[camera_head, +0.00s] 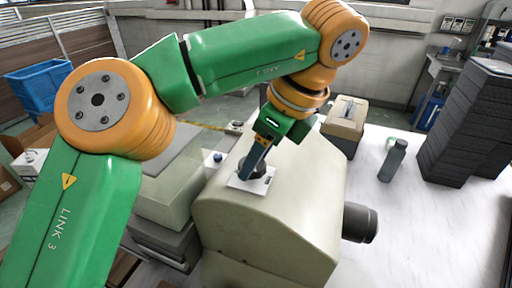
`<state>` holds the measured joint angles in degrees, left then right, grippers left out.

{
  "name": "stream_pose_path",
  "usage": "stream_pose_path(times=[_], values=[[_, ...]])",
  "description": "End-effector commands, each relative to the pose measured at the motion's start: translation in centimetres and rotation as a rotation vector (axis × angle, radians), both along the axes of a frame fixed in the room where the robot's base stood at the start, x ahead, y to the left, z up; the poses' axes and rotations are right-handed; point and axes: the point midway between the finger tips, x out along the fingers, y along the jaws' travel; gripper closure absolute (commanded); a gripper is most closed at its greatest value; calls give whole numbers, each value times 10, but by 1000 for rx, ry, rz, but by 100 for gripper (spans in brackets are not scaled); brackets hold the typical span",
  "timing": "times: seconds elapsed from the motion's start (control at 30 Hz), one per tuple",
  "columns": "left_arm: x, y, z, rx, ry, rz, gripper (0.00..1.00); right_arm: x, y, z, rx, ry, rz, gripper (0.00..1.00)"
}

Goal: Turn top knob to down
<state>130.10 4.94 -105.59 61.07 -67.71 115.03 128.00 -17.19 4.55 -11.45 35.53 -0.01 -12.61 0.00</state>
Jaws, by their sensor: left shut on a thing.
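The top knob (258,172) is a dark round knob on a white square plate on top of a large beige machine (262,222). My left gripper (256,166) reaches down over it from my green and orange arm. It is shut on the knob, and its fingers hide part of it. The direction in which the knob points cannot be made out. My right gripper is not in view.
A dark cylinder (360,222) juts from the machine's right side. A grey bottle (393,160) stands on the white table (425,225). Black stacked trays (465,125) stand at the right. A beige box (344,122) is behind. A smaller blue-topped knob (217,157) lies left.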

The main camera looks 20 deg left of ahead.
Motion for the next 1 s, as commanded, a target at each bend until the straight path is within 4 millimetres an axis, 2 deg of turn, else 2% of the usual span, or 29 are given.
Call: stream_pose_path(times=[0.2, 0.5, 1.0], values=[[2, -1, 1, 1, 0, 193, 97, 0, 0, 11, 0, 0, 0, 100], [4, -1, 0, -1, -3, 402, 97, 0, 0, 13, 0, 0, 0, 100], [5, 0, -1, -2, 1, 537, 97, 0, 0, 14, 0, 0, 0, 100]])
